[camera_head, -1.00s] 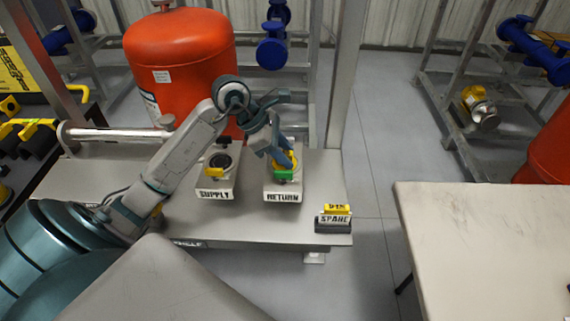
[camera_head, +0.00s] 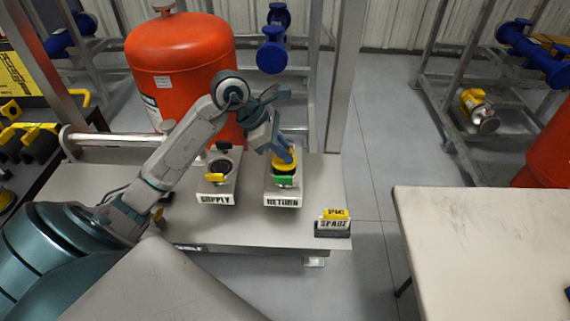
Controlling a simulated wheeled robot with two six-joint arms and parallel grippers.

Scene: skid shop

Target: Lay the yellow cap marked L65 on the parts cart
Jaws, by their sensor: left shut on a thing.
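My left gripper (camera_head: 284,154) is above the RETURN block (camera_head: 283,200) and is shut on a yellow cap (camera_head: 284,168). The cap is at the top of that block, just behind a green piece (camera_head: 285,181). The fingers partly hide it; I cannot tell if it still touches the block, and no L65 mark is readable. A pale flat top (camera_head: 480,240) at the right, probably the parts cart, is bare over most of its visible surface. My right gripper is not in view.
The SUPPLY block (camera_head: 215,198) with a yellow handle (camera_head: 214,178) stands left of RETURN. A SPARE stand (camera_head: 333,226) with a yellow tag is at the bench's right end. A red tank (camera_head: 185,70) and a metal post (camera_head: 342,80) stand behind. Open floor separates bench and pale top.

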